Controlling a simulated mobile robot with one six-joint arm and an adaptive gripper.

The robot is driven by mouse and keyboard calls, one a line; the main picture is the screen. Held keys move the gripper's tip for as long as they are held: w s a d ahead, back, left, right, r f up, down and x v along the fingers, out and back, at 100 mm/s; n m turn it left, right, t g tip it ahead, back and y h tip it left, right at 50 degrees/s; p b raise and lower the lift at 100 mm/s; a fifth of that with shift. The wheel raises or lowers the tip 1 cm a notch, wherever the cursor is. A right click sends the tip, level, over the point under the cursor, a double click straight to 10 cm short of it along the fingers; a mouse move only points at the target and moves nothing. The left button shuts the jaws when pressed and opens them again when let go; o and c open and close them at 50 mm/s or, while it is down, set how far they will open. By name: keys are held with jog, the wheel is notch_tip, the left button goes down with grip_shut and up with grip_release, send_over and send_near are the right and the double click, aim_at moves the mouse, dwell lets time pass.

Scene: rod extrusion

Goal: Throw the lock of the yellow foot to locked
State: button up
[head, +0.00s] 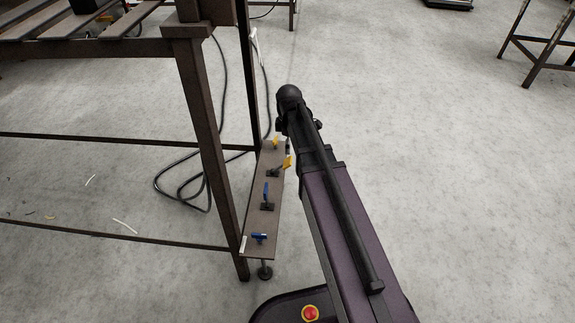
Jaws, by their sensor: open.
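A narrow brown plank (246,225) is fixed low along the side of the brown metal frame. It carries several small levers on dark mounts. One yellow lever (287,162) stands tilted up near the plank's far part, close to my arm. A smaller yellow lever (275,142) is at the far end. A blue lever (266,192) stands upright mid-plank, and another blue lever (259,238) lies across the near end. I cannot tell which yellow part is the lock or its state. My arm reaches forward just right of the plank; my gripper cannot be made out.
The frame's leg (207,130) and a lower rail (120,236) stand left of the plank. A black foot (265,271) is under its near end. A black cable (181,190) loops on the floor behind. Open grey floor (470,200) lies to the right.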

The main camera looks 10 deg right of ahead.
aim_at(288, 161)
jog(key=shift+f+b, duration=4)
jog(key=shift+f, duration=0.3)
jog(key=c, duration=1.3)
